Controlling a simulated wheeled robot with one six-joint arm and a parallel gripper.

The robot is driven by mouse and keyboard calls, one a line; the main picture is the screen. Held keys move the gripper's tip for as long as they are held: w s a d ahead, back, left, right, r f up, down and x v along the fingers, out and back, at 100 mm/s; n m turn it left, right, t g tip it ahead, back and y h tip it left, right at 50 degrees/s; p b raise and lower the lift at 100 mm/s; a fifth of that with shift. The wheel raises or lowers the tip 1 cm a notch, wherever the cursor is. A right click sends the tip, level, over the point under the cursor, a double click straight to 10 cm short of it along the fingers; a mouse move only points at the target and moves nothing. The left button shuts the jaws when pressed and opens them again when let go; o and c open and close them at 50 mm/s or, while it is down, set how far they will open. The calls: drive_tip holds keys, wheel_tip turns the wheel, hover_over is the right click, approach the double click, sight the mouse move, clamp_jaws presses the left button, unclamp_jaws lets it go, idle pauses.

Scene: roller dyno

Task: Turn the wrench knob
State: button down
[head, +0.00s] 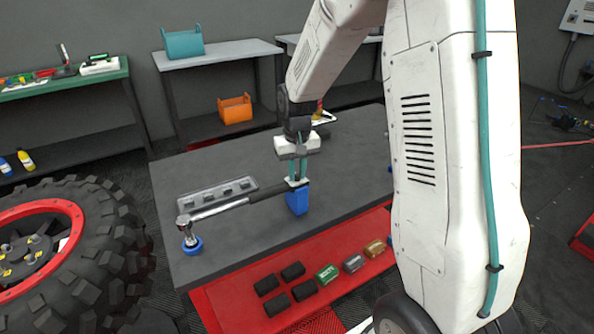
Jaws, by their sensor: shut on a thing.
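A torque wrench (222,209) with a silver shaft and black handle lies across the grey table top. Its ratchet head, at the left, rests on a round blue support (192,246). Its handle end, at the right, rests on a blue block (297,203). My gripper (298,180) points down from above with its teal fingers shut at the handle end, on the wrench knob. The knob is mostly hidden by the fingertips, so its shape and angle are not clear.
A grey tray of sockets (216,194) lies just behind the wrench. A large tyre (75,215) with a red rim stands at the left. A red lower shelf (245,300) in front holds several small blocks. The table top right of the blue block is clear.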

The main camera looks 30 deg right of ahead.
sight(297, 174)
drive_tip(key=m, duration=0.6)
drive_tip(key=shift+m, duration=0.3)
idle(0.5)
drive_tip(key=c, duration=1.3)
unclamp_jaws()
drive_tip(key=shift+c, duration=0.2)
wheel_tip(297, 174, up, 8)
drive_tip(key=shift+f, duration=0.1)
